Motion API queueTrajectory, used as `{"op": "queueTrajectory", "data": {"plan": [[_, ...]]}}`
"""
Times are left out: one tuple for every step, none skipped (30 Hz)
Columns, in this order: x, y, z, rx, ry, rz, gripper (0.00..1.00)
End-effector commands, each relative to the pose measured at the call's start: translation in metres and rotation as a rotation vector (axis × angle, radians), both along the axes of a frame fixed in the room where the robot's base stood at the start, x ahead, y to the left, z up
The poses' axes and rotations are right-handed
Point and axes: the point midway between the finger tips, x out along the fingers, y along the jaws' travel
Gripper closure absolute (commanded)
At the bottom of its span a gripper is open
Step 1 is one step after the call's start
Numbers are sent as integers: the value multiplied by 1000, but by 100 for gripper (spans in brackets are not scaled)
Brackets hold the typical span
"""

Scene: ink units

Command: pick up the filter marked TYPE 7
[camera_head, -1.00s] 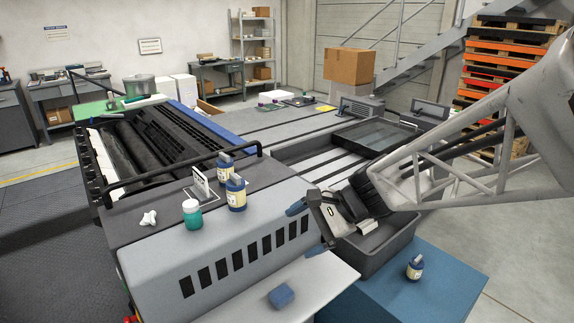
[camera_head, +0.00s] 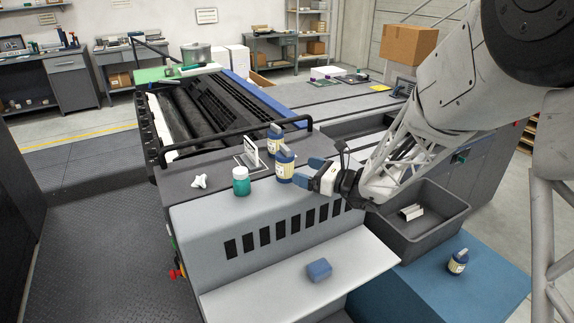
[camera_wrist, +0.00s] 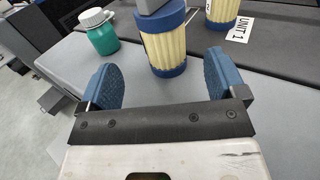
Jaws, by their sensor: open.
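Several filters with blue caps and cream bodies are in view, and I cannot read a TYPE marking on any. A front filter (camera_head: 285,167) stands upright on the grey machine top, with a rear filter (camera_head: 274,141) just behind it. A third filter (camera_head: 458,262) stands on the blue cabinet at lower right. My gripper (camera_head: 309,174) is open and empty, just right of the front filter. In the wrist view, this filter (camera_wrist: 164,52) shows ahead of and between the two blue fingers, and another filter (camera_wrist: 222,12) is farther off at upper right.
A teal jar (camera_head: 241,182) and a white knobbed part (camera_head: 199,181) stand left of the front filter. A UNIT 1 sign (camera_wrist: 239,29) is beside the farther filter. A grey bin (camera_head: 440,238) sits below my arm.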

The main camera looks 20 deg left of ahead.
Motion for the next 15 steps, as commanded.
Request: {"op": "queueTrajectory", "data": {"plan": [[2, 1, -1, 5, 5, -4, 10], [2, 1, -1, 8, 6, -6, 10], [2, 1, -2, 9, 8, -8, 10], [3, 1, -2, 9, 8, -8, 10], [3, 1, -1, 9, 8, -8, 10], [2, 1, -1, 9, 7, -8, 10], [2, 1, -1, 9, 7, -7, 10], [2, 1, -1, 9, 7, -7, 10], [2, 1, -1, 8, 7, -7, 10], [2, 1, -1, 8, 7, -7, 10], [2, 1, -1, 8, 7, -7, 10], [2, 2, -1, 8, 7, -7, 10], [2, 3, -1, 8, 7, -6, 10], [3, 4, -1, 8, 6, -6, 10], [3, 6, -1, 8, 6, -6, 10]]}}
